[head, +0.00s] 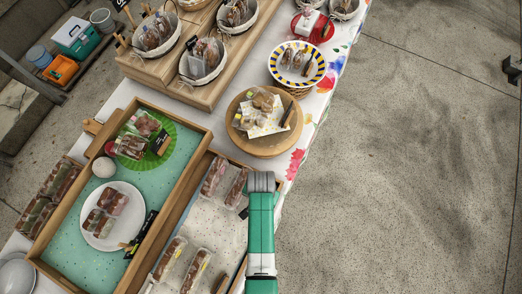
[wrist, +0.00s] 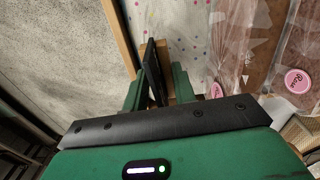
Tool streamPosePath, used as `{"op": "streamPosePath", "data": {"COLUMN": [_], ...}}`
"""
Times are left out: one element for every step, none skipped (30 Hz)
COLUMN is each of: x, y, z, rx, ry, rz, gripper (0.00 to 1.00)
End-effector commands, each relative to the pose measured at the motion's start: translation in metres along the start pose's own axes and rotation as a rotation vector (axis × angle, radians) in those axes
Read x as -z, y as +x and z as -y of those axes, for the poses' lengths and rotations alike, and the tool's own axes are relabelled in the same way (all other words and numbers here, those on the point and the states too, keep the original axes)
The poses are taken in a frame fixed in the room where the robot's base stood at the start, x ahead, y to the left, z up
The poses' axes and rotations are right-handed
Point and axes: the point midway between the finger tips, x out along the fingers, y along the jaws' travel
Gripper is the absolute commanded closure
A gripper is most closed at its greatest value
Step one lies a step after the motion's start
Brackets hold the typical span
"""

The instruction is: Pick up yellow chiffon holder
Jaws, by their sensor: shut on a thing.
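My gripper (wrist: 158,90) shows in the wrist view with its two green fingers on either side of a black sign with a wooden base, the likely yellow chiffon holder (wrist: 152,68). The fingers are shut on it. Its writing cannot be read from this angle. In the head view my arm's grey wrist (head: 261,182) is over the right edge of the lower wooden tray, and it hides the fingers. A small dark piece beside the wrist (head: 244,212) may be part of the holder.
Clear-wrapped cakes (wrist: 230,40) lie close to the right of the fingers in the wrist view. The lower tray (head: 222,158) holds several wrapped loaves. A round wooden stand (head: 265,146) is just beyond my wrist. Open floor (head: 410,180) lies to the right.

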Motion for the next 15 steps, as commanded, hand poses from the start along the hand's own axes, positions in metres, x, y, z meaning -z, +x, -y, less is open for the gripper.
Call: {"op": "streamPosePath", "data": {"x": [0.000, 0.000, 0.000, 0.000, 0.000, -0.002, -0.004, -0.006, -0.008, -0.011, -0.012, -0.016, -0.019, -0.021, -0.026], "y": [-0.005, -0.008, -0.011, -0.014, -0.017, -0.017, -0.017, -0.017, -0.017, -0.018, -0.018, -0.019, -0.019, -0.019, -0.020], "z": [0.000, 0.000, 0.000, 0.000, 0.000, -0.002, -0.005, -0.007, -0.011, -0.014, -0.016, -0.020, -0.024, -0.028, -0.033], "rx": [0.001, 0.001, 0.000, 0.000, 0.000, 0.000, 0.000, 0.000, 0.000, 0.000, 0.000, 0.000, -0.001, 0.000, -0.001], "ry": [0.000, 0.000, 0.000, 0.000, 0.000, 0.001, 0.002, 0.002, 0.003, 0.003, 0.003, 0.002, 0.002, 0.003, 0.003], "rz": [-0.001, -0.002, -0.001, 0.000, -0.001, 0.001, 0.002, 0.001, 0.001, 0.002, 0.001, 0.001, 0.002, 0.001, 0.002], "gripper": [0.95, 0.95, 0.95, 0.95, 0.95, 0.95, 0.95, 0.95, 0.95, 0.95, 0.95, 0.95, 0.95, 0.95, 0.95]}}
